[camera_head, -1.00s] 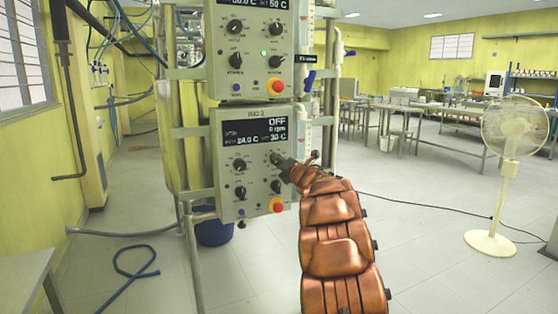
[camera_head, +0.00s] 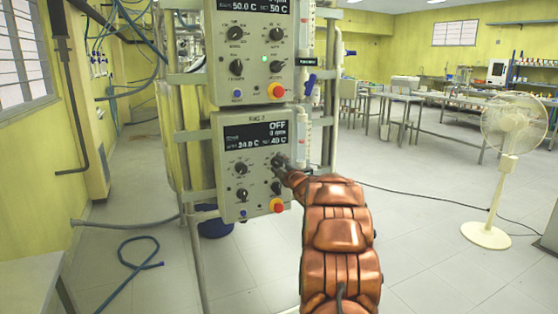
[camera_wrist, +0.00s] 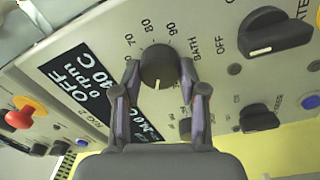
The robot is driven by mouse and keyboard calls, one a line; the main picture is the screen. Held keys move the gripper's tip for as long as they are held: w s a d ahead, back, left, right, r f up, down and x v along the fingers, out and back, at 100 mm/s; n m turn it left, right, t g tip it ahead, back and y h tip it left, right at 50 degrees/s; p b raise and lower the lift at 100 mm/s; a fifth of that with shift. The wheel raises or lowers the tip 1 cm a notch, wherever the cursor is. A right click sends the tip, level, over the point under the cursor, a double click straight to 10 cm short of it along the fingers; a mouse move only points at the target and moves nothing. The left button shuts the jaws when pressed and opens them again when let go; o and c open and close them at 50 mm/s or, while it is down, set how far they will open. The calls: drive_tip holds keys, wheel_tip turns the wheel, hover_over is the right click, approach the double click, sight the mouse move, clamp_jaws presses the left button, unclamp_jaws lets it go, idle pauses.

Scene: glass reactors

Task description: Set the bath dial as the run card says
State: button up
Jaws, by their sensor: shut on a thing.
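The lower control box (camera_head: 230,190) has a dark display (camera_head: 255,136) that reads OFF, 0 rpm and 40 C at its right side. In the wrist view the bath dial (camera_wrist: 159,66) is a round black knob with a pale pointer line, beside the word BATH and printed numbers including 70, 80 and 90. My gripper (camera_wrist: 160,90) has one finger on each side of this knob and is shut on it. In the head view my gripper (camera_head: 281,165) is at the upper right knob of the lower box, which it partly hides. No run card can be made out.
Another control box (camera_head: 252,50) sits directly above, its display showing 50 C. A red button (camera_head: 276,205) is below my gripper, and more knobs (camera_wrist: 275,35) are close beside the dial. A standing fan (camera_head: 512,130) is at the right.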

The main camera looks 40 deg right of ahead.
drive_tip(key=m+p, duration=0.4)
drive_tip(key=m, duration=0.1)
drive_tip(key=shift+r+m, duration=0.2)
drive_tip(key=shift+m, duration=0.1)
drive_tip(key=shift+m+p, duration=0.8)
drive_tip(key=shift+m, duration=0.3)
drive_tip(key=shift+f+h, duration=0.15)
drive_tip(key=shift+h, duration=0.15)
drive_tip(key=o, duration=1.1)
drive_tip(key=shift+o, duration=0.2)
drive_tip(key=v, duration=1.2)
